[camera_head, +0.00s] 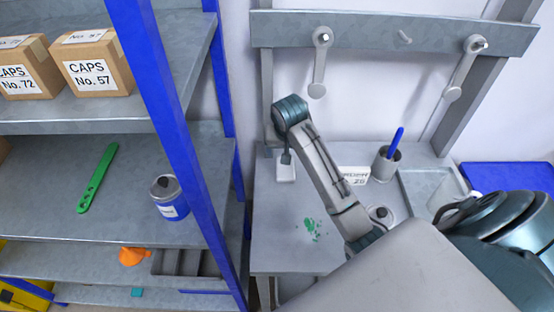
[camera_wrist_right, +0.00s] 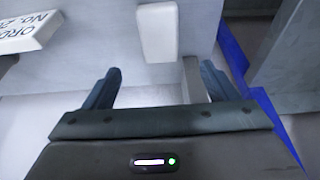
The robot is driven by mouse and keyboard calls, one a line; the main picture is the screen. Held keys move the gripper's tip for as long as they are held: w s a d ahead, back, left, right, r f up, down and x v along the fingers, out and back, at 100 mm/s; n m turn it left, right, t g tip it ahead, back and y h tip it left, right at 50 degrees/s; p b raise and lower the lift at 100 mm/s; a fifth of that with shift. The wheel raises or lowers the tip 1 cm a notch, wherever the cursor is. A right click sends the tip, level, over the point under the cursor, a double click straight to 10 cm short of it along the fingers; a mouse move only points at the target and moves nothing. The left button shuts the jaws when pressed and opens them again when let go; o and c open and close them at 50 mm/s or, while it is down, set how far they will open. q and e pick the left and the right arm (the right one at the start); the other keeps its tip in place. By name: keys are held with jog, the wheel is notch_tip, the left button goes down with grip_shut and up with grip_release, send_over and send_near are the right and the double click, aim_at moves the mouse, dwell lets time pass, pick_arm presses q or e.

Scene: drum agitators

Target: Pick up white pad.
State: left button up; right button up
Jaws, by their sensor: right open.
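The white pad (camera_head: 286,173) is a small pale block at the back left of the grey bench, close to the wall. In the right wrist view the white pad (camera_wrist_right: 157,32) lies just beyond the fingertips, roughly centred between them. My right gripper (camera_head: 287,156) points down by the pad. In the right wrist view my right gripper (camera_wrist_right: 158,80) has its fingers wide apart with nothing held. In the head view the gripper is small and its exact gap to the pad cannot be told. My left gripper is not in view.
A green stain (camera_head: 311,229) marks the bench (camera_head: 280,250). An order sign (camera_head: 353,176) and a grey cup (camera_head: 385,165) with a blue-handled tool stand right of my arm. A blue-posted shelf (camera_head: 165,120) stands left. Metal paddles (camera_head: 319,62) hang on a wall rail (camera_head: 370,30).

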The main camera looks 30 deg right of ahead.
aim_at(286, 167)
jog(key=f, duration=0.1)
jog(key=f+p, duration=0.1)
jog(key=f, duration=0.1)
jog(key=shift+s+d+f, duration=0.15)
jog(key=shift+d+f, duration=0.15)
jog(key=shift+f, duration=0.25)
jog(key=p+x, duration=0.1)
jog(key=x, duration=0.1)
jog(key=p+x, duration=0.2)
jog(key=shift+w+a+f, duration=0.15)
jog(key=shift+w+f, duration=0.05)
jog(key=shift+w, duration=0.2)
jog(key=shift+f, duration=0.3)
jog(key=shift+w+f, duration=0.1)
jog(key=shift+f, duration=0.15)
jog(key=shift+c, duration=1.1)
jog(key=c, duration=0.8)
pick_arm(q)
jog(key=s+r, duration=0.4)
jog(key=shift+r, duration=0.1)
pick_arm(e)
jog(key=shift+c, duration=0.2)
